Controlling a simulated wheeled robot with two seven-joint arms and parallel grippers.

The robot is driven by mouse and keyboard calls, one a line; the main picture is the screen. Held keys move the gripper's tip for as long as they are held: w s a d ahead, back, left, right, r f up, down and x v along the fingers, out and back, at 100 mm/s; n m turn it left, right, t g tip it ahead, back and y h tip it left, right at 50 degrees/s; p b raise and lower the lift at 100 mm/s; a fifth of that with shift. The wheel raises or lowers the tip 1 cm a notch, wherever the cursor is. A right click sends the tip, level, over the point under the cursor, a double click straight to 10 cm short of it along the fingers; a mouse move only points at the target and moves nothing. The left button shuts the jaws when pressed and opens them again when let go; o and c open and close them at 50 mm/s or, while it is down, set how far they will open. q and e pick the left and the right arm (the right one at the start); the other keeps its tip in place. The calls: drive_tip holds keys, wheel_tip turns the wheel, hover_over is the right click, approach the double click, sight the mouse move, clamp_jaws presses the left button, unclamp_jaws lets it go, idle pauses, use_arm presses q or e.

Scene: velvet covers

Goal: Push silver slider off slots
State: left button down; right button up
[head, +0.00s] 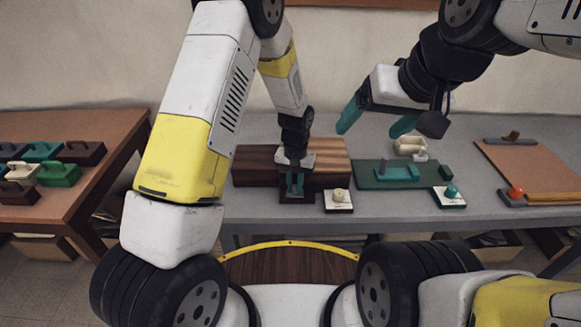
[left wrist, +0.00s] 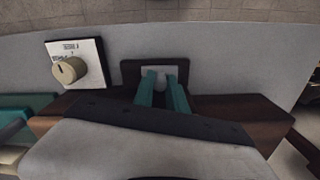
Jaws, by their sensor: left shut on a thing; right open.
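My left gripper (head: 294,190) reaches down at the front of a striped brown wooden box (head: 258,163). Its teal fingers are shut on a small pale silver piece, which I take as the silver slider (left wrist: 160,82); it shows between the fingertips in the left wrist view. The slider sits at a dark plate (left wrist: 129,74) on the box's front side. The fingers hide most of the slider in the head view, and I cannot make out the slots. My right gripper (head: 378,120) is open and empty, raised above the table behind the green board.
Further right are a green board (head: 368,177) with a teal block, a white plate with a teal knob (head: 450,192), and an orange-brown board (head: 530,168). Handled blocks stand on the left table (head: 90,205).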

sight(308, 195)
use_arm(q)
drive_tip(key=d, duration=0.4)
drive_tip(key=shift+d, duration=0.1)
drive_tip(key=c, duration=1.3)
unclamp_jaws()
drive_tip(key=shift+c, duration=0.2)
wheel_tip(308, 195, up, 8)
drive_tip(key=shift+f, duration=0.1)
